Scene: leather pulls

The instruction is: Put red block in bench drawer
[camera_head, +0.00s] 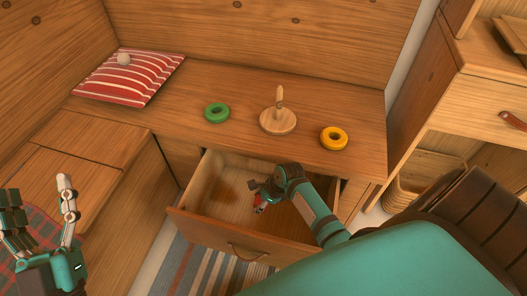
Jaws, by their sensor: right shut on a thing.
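The bench drawer (222,237) is pulled open under the bench top, with a leather pull on its front. My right gripper (258,200) reaches over the open drawer and is shut on the small red block (259,208). The fingers partly hide the block. I cannot tell whether the block touches the drawer floor. My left gripper (42,215) is at the lower left, open and empty, fingers pointing up, away from the drawer.
On the bench top (180,90) are a green ring (217,112), a wooden peg stand (278,120) and a yellow ring (333,138). A striped red cushion (130,80) with a pale ball (123,59) lies at the far left. A wicker basket (408,190) stands at right.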

